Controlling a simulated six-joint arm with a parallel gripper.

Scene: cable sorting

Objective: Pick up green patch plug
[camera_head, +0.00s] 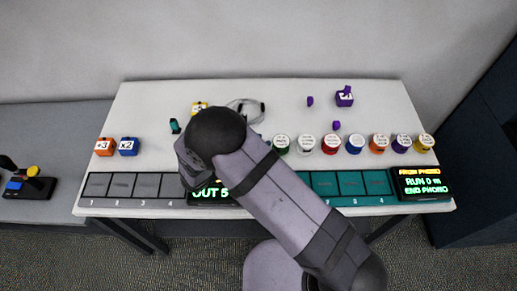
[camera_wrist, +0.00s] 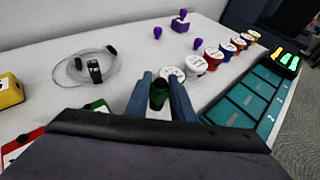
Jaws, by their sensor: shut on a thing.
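In the wrist view, my gripper (camera_wrist: 161,80) has its two blue-grey fingers closed on the dark green patch plug (camera_wrist: 158,94), which sits between them. In the head view my arm covers the gripper and the plug. A separate teal-green piece (camera_head: 175,126) lies on the table left of my arm in the head view.
Round labelled pots, including a green-rimmed one (camera_head: 280,144), stand in a row. A looped cable (camera_head: 240,102), a yellow block (camera_head: 199,106) and a purple block (camera_head: 344,97) with loose purple plugs lie behind. Slot strips (camera_head: 350,183) line the front edge.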

